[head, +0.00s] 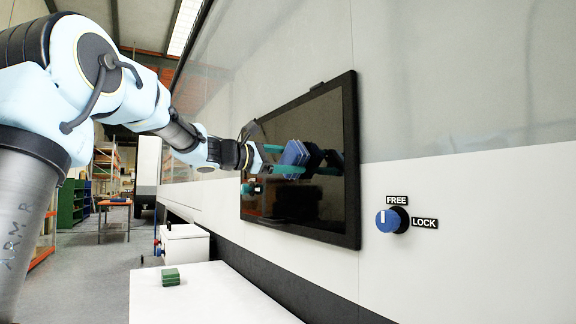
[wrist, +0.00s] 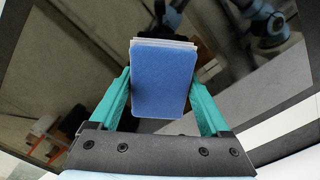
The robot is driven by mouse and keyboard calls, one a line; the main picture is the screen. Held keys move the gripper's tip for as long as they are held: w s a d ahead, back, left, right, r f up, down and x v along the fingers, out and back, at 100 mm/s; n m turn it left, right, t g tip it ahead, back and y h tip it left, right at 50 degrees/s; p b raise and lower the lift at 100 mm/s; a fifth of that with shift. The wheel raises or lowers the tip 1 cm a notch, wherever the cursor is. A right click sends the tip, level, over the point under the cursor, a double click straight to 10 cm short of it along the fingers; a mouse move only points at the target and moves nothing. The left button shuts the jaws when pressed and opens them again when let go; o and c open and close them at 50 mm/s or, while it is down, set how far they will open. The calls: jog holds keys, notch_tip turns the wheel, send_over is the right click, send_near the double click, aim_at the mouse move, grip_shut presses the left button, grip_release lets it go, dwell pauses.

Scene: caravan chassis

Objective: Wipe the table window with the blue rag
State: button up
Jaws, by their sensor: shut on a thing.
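The table window (head: 335,190) is a dark, glossy, black-framed pane on the white caravan wall, and it fills much of the wrist view (wrist: 60,60). My gripper (wrist: 163,92) has teal fingers and is shut on the blue rag (wrist: 163,80), a folded block with pale layers behind it. In the head view my gripper (head: 292,160) holds the blue rag (head: 295,153) in front of the upper middle of the window. The rag's reflection shows close behind it in the glass. I cannot tell whether the rag touches the pane.
A blue knob (head: 391,220) marked FREE and LOCK sits on the wall right of the window. A green block (head: 171,277) lies on a white surface (head: 215,297) below. A white cabinet (head: 185,247) stands behind it. The wall around the window is mostly clear.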

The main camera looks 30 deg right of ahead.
aim_at(279, 161)
jog(key=shift+s+d+f+b, duration=0.1)
jog(key=shift+s+f+b, duration=0.05)
jog(key=shift+s+b, duration=0.65)
jog(key=shift+s+d+b, duration=0.15)
jog(key=shift+s+b, duration=0.65)
jog(key=shift+s, duration=0.4)
jog(key=shift+w+r+p, duration=0.15)
jog(key=shift+w+p, duration=0.2)
jog(key=shift+w, duration=0.55)
jog(key=shift+w+r+p, duration=0.1)
jog(key=shift+w+p, duration=0.25)
jog(key=shift+w, duration=0.55)
jog(key=shift+w+a+f+p, duration=0.15)
jog(key=shift+w+p, duration=0.15)
jog(key=shift+w, duration=0.45)
jog(key=shift+w+a+r+p, duration=0.15)
jog(key=shift+w+p, duration=0.15)
jog(key=shift+w, duration=0.45)
jog(key=shift+w+a+f+p, duration=0.15)
jog(key=shift+w+p, duration=0.15)
jog(key=shift+w, duration=0.45)
jog(key=shift+a, duration=0.1)
jog(key=shift+s+a+b, duration=0.15)
jog(key=shift+a+b, duration=0.65)
jog(key=shift+a, duration=0.7)
jog(key=shift+s+a+b, duration=0.15)
jog(key=shift+a+b, duration=0.3)
jog(key=shift+a, duration=0.95)
jog(key=shift+a, duration=0.1)
